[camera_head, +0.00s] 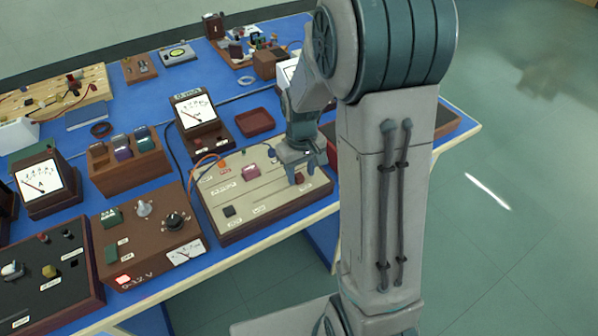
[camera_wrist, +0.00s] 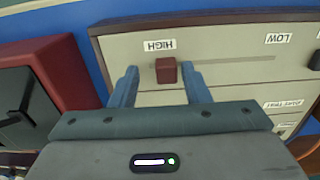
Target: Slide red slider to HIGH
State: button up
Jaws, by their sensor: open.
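In the wrist view, the red slider (camera_wrist: 166,70) sits in a dark slot, just below the upside-down HIGH label (camera_wrist: 158,45). The LOW label (camera_wrist: 292,38) is at the slot's right end. My gripper (camera_wrist: 159,72) is open, with one finger on each side of the slider. The right finger is very close to it; I cannot tell if they touch. In the head view, my gripper (camera_head: 300,177) is low over the right part of the cream panel (camera_head: 236,203), and I cannot make out the slider between its fingers.
A pinkish-red block (camera_head: 250,172) and a black square button (camera_head: 230,211) are on the same panel. A brown control box (camera_head: 150,235) stands to its left. A meter (camera_head: 200,118) and an empty red tray (camera_head: 255,122) are behind it. The blue bench's front edge is close.

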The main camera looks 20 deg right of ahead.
aim_at(301, 175)
jog(key=shift+a, duration=0.15)
notch_tip(301, 175, up, 14)
dwell(0.6)
jog(key=shift+s+f, duration=0.1)
jog(key=shift+s, duration=0.05)
jog(key=s+a+m+t, duration=0.2)
jog(key=s+m, duration=0.1)
jog(key=s, duration=1.2)
jog(key=shift+s+t, duration=0.4)
